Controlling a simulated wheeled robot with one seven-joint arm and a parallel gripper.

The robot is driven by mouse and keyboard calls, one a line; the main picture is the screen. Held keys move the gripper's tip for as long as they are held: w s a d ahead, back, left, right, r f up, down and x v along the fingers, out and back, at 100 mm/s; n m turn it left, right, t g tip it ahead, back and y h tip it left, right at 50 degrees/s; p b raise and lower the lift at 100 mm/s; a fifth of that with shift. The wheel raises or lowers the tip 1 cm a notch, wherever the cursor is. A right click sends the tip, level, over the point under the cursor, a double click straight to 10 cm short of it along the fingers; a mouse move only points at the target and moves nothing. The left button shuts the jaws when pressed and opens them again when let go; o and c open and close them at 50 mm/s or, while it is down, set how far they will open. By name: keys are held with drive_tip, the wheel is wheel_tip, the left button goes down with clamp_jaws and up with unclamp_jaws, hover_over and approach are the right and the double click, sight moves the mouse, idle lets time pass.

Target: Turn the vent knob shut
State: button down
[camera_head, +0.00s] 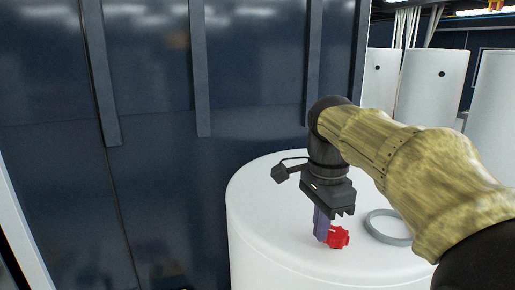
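A small red knob (338,237) stands on the top of a white tank (270,215), below my gripper. My gripper (334,212) points down over the tank top, close above the knob. A purple-grey upright piece (321,224) runs down from under the gripper beside the knob's left side. I cannot tell if it is part of the gripper or of the vent. The fingertips are small and partly merged with these parts, so contact with the knob and the finger gap are unclear.
A grey ring (388,227) lies on the tank top, right of the knob, partly hidden by my arm. A dark blue ribbed wall (160,170) stands behind and to the left. Several white tanks (430,85) stand at the back right.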

drive_tip(key=shift+w+p, duration=0.45)
drive_tip(key=shift+a, duration=0.4)
idle(0.6)
wheel_tip(320, 180, up, 2)
drive_tip(key=shift+w+r+p, duration=0.1)
drive_tip(key=shift+r+p, duration=0.05)
drive_tip(key=shift+p, duration=0.8)
wheel_tip(320, 180, up, 4)
drive_tip(key=shift+f, duration=0.15)
drive_tip(key=shift+f, duration=0.1)
